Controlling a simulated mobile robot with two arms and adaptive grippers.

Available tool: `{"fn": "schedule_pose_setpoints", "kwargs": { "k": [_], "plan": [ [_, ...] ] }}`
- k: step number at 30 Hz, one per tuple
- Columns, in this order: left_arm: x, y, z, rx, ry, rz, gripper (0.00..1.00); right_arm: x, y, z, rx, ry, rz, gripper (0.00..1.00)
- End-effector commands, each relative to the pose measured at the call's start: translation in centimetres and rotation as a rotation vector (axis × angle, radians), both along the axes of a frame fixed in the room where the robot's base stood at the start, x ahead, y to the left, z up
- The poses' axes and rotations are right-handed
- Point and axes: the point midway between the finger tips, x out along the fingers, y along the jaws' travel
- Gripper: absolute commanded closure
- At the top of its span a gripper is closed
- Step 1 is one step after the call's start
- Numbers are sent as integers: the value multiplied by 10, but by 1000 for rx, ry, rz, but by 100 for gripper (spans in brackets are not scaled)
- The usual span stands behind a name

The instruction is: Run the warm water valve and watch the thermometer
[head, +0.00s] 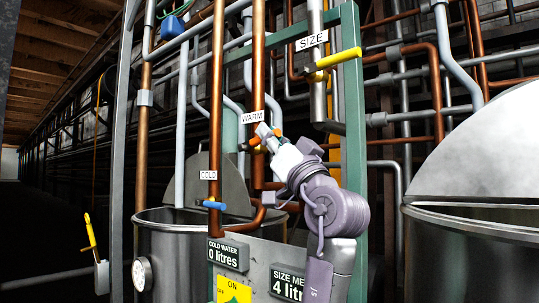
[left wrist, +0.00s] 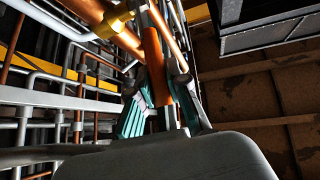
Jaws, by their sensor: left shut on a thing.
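The warm water valve's orange handle (head: 256,140) is on a copper pipe below the WARM label (head: 252,117). My left gripper (head: 268,136) is at this handle, its fingers largely hidden by its own body. In the left wrist view the orange lever (left wrist: 155,70) runs between the two teal-and-grey fingers, and the gripper is shut on it. A round white thermometer dial (head: 142,273) sits on the front of the steel vat (head: 180,235); its reading is too small to make out. My right gripper is not in view.
The blue-handled COLD valve (head: 211,205) is left of and below my gripper. A yellow SIZE lever (head: 335,60) is above right. Displays read 0 litres for cold water (head: 227,252) and 4 litres for size (head: 287,283). Another steel vat (head: 475,240) stands right. Pipes crowd the back.

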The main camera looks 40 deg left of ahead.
Motion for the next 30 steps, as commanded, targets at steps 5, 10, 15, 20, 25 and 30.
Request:
{"fn": "schedule_pose_setpoints", "kwargs": {
  "k": [5,10,15,20,25,30],
  "plan": [
    [0,0,-14,99,-6,3,100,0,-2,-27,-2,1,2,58],
    [0,0,-16,156,-11,2,100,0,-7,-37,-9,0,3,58],
    [0,0,-16,183,-14,0,100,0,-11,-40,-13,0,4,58],
    [0,-1,-15,191,-15,0,100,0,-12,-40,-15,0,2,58],
    [0,-1,-14,191,-15,0,100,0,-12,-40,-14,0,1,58],
    [0,-1,-14,190,-15,1,71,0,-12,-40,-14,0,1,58]
  ]
}}
